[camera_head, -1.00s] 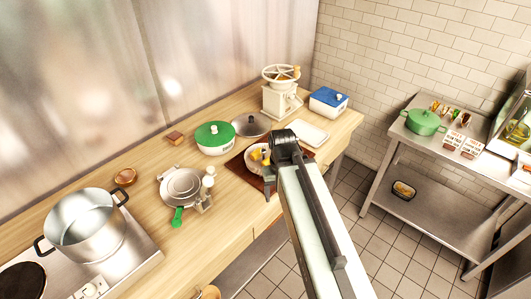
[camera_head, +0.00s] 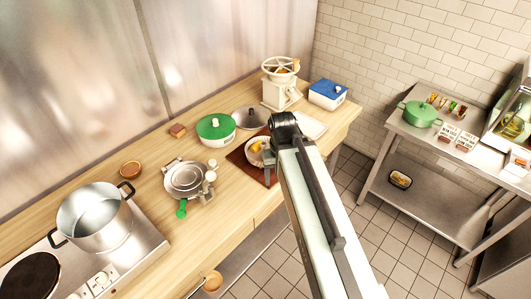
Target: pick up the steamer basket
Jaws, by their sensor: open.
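I cannot say for certain which thing is the steamer basket. A round grey metal piece (camera_head: 185,178) with tabs at its rim and a green handle lies on the wooden counter (camera_head: 140,205). A round tan, bowl-like thing (camera_head: 212,281) shows in part below the counter's front edge. My gripper (camera_head: 269,168) is at the end of my arm, over or near the dark board, to the right of the metal piece and apart from it. Its jaws are open, but small and partly hidden by my arm. A bowl with yellow food (camera_head: 256,148) is close beside it.
A green-lidded pot (camera_head: 215,130), a grey lid (camera_head: 251,117), a cream mill (camera_head: 281,90) and a blue-lidded box (camera_head: 327,94) stand along the counter. A steel table (camera_head: 445,140) is at right, with tiled floor between.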

